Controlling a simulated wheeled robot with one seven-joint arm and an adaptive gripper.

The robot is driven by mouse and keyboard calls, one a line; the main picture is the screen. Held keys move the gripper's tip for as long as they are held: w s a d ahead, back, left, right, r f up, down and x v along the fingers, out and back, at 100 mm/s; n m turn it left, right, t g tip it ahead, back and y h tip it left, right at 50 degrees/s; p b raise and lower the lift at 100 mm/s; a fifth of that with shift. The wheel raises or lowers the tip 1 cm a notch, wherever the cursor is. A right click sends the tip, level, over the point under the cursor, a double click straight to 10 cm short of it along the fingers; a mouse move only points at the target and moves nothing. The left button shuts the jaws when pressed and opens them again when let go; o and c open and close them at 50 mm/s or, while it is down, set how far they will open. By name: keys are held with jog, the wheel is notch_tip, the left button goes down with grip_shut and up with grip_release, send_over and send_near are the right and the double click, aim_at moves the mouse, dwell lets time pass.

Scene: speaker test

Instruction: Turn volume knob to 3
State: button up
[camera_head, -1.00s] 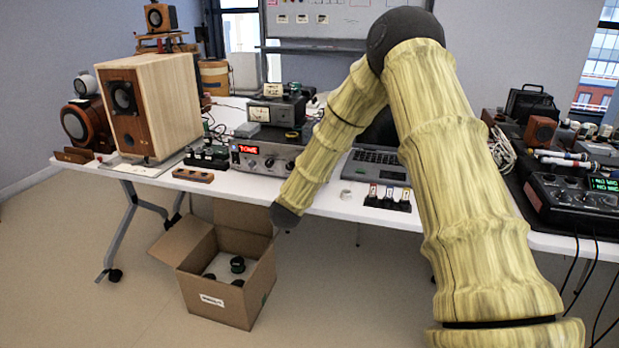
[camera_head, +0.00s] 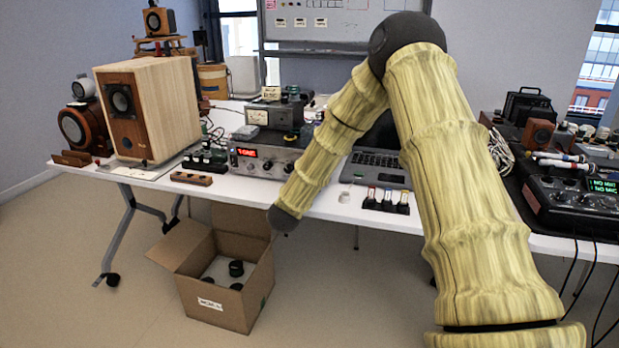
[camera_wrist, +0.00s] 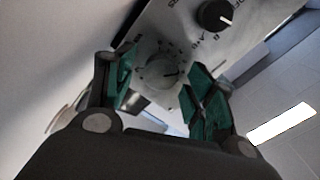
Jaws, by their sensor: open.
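The silver amplifier (camera_head: 262,172) stands on the table in the head view, with a lit red display (camera_head: 246,152) whose text I cannot read surely. Its knobs (camera_head: 268,165) are small there. In the wrist view its panel carries a round silver knob (camera_wrist: 161,72) with a dark pointer line toward the right and scale marks around it. A black knob (camera_wrist: 215,15) with a white line sits above right. My gripper (camera_wrist: 158,66) is open, its green-padded fingers on either side of the silver knob; I cannot tell whether they touch it. The head view does not show the gripper.
A wooden speaker (camera_head: 150,108) stands left of the amplifier, with a small wooden block (camera_head: 192,178) in front. A laptop (camera_head: 378,168) is to the right. An open cardboard box (camera_head: 222,300) is on the floor below. Meters and a mixer (camera_head: 575,200) crowd the table.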

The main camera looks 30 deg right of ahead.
jog(key=v, duration=1.2)
jog(key=shift+f, duration=0.1)
